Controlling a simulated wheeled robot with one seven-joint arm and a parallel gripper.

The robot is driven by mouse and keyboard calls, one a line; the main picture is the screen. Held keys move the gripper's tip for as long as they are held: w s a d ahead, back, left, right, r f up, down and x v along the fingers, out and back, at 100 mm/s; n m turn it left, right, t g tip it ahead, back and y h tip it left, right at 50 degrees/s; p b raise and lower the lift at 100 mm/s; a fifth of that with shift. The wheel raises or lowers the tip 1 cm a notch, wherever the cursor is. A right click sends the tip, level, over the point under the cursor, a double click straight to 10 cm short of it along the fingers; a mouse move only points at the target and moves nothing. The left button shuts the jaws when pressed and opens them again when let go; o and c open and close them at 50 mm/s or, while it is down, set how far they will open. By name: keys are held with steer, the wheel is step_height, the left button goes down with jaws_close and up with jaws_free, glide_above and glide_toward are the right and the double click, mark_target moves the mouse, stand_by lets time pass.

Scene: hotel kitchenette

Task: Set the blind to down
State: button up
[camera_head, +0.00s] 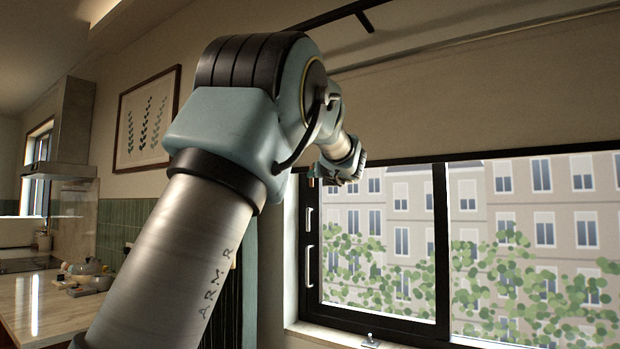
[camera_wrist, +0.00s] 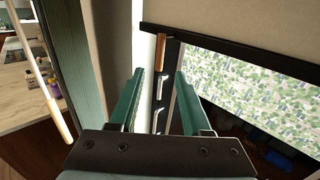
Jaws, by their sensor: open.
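The beige roller blind (camera_head: 480,95) covers the upper part of the window, and its dark bottom bar (camera_head: 500,156) hangs level with the top of the visible glass. It also shows in the wrist view (camera_wrist: 225,14). A small wooden piece (camera_wrist: 160,47), perhaps a pull, shows just beyond the fingertips, by the left end of the bar. I cannot tell its distance.
A pale rod with a wooden end (camera_wrist: 59,122) stands left in the wrist view. A kitchen counter (camera_head: 40,305) with small items is at far left.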

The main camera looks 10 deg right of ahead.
steer(key=shift+w+d+p, duration=0.15)
steer(key=shift+w+p, duration=2.45)
steer(key=shift+w, duration=2.75)
steer(key=shift+c, duration=0.2)
jaws_close()
